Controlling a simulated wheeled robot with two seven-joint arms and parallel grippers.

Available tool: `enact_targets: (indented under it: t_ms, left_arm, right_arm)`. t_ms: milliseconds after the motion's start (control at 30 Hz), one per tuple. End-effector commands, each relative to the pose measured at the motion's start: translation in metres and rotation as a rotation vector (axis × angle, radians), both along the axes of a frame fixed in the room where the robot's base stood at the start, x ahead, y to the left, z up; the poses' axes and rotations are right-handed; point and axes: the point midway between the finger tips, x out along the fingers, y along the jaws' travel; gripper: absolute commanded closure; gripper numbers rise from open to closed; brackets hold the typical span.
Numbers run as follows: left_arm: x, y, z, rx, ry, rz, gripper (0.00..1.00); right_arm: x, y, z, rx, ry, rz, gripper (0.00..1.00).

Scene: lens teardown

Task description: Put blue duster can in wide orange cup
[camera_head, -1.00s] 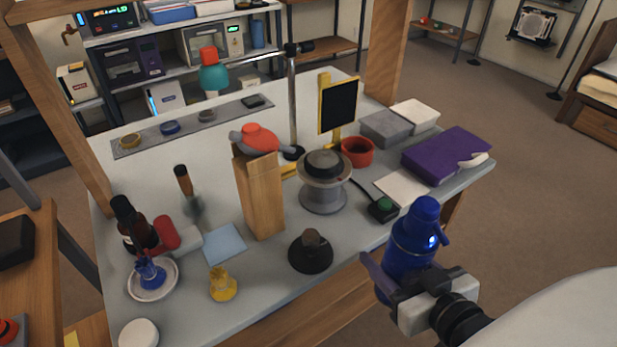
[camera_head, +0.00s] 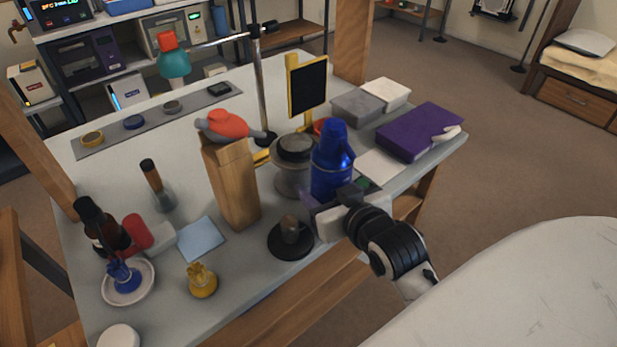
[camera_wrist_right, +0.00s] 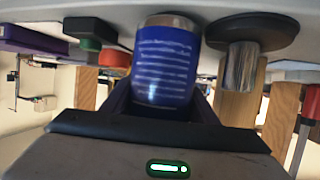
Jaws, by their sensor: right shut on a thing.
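The blue duster can (camera_head: 331,165) is upright in my right gripper (camera_head: 330,195), which is shut around its lower part. In the head view the can is in front of the right side of the grey spool-like stand. The can (camera_wrist_right: 165,62) also fills the middle of the right wrist view, between the fingers. The wide orange cup (camera_head: 320,126) is mostly hidden behind the can; only a small reddish-orange part shows. It seems to show in the right wrist view (camera_wrist_right: 116,57), left of the can. My left gripper is not in view.
The grey stand (camera_head: 292,178) and a black-based knob (camera_head: 290,238) are close to my right gripper. A yellow-framed black panel (camera_head: 307,88) stands behind the can. A purple book (camera_head: 420,131) and grey box (camera_head: 357,106) lie to the right. A wooden block (camera_head: 232,185) stands left.

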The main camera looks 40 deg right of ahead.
Motion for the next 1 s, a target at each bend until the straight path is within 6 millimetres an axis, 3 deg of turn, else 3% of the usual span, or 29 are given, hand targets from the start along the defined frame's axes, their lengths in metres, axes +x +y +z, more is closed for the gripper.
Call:
enact_targets:
  t_ms: [333, 767, 800, 900, 1000]
  left_arm:
    - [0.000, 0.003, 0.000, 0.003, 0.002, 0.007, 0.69]
    - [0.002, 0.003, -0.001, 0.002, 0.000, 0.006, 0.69]
    - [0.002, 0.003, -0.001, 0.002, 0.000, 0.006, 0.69]
    - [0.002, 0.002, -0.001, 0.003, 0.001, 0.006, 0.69]
    - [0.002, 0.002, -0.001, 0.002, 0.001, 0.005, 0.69]
  right_arm:
    - [0.041, 0.003, 0.003, 0.000, -0.006, 0.001, 0.82]
    - [0.040, 0.003, -0.007, -0.001, -0.004, 0.000, 0.82]
    - [0.040, 0.003, -0.008, 0.000, 0.000, 0.000, 0.41]
    - [0.040, 0.003, -0.008, 0.000, 0.000, 0.000, 0.28]
    - [0.040, 0.003, -0.008, 0.000, 0.000, 0.000, 0.28]
